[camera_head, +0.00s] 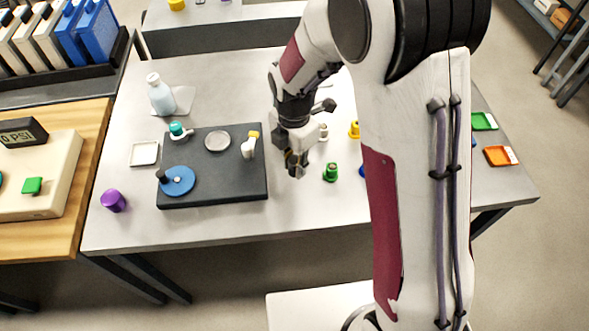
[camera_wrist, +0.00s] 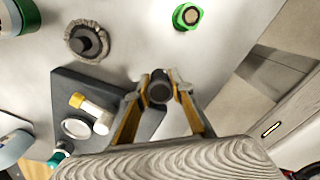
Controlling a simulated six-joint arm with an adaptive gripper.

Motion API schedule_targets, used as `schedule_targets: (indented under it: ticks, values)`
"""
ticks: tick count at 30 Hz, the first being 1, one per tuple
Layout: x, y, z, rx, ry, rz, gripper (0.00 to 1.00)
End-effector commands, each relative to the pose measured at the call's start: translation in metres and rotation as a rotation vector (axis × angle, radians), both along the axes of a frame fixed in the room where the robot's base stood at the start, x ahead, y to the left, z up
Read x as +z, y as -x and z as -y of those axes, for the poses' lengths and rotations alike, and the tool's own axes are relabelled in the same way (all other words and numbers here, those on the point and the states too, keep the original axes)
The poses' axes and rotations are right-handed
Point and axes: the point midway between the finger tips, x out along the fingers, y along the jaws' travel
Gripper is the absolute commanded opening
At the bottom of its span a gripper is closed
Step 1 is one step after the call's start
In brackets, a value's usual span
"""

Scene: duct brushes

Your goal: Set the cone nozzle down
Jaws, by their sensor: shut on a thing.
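My gripper (camera_head: 296,160) is over the grey table, just right of the dark board. In the wrist view its two yellow-sided fingers (camera_wrist: 160,88) are closed on a small dark grey piece, the cone nozzle (camera_wrist: 160,91), seen end-on with a round face. The fingers hide much of it, and its full shape cannot be told. In the head view it is hard to separate from the fingertips. Whether it touches the table cannot be told.
The dark board (camera_head: 212,193) carries a blue disc (camera_head: 178,181), a round grey dish (camera_head: 217,141) and a white, yellow-capped piece (camera_head: 249,146). A green fitting (camera_head: 331,173) stands right of my gripper. A purple cylinder (camera_head: 113,201) stands at left. The front table strip is clear.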

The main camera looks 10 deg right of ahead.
Motion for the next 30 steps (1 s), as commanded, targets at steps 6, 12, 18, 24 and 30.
schedule_targets:
  ticks: [6, 12, 18, 24, 30]
  values:
    - [-0.022, 0.001, 0.000, 0.000, 0.001, -0.003, 0.00]
    - [-0.031, 0.000, 0.000, 0.000, 0.001, -0.001, 0.00]
    - [-0.030, 0.000, 0.000, 0.000, 0.000, 0.000, 0.00]
    - [-0.033, 0.000, 0.000, 0.000, 0.001, -0.001, 0.00]
    - [-0.033, 0.000, 0.000, 0.000, 0.001, -0.001, 0.39]
